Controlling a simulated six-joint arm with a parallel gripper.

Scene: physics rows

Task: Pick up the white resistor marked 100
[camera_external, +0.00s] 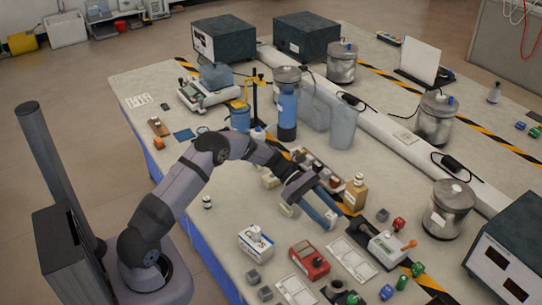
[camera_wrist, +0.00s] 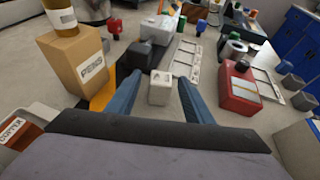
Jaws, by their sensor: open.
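A small white block (camera_wrist: 160,90), which looks like the white resistor, shows in the wrist view between my two blue fingers. It has a faint dark mark on top, too small to read as 100. My gripper (camera_wrist: 157,80) is open, with one finger on each side of the block and a visible gap to each. I cannot tell how far the fingertips are above the table. In the external view my gripper (camera_external: 331,209) points down over the middle of the table, and the block is not clearly made out there.
A brown box (camera_wrist: 80,68) with a label stands close beside my left finger in the wrist view. A red device (camera_wrist: 239,88) is to the right, with bare table between.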

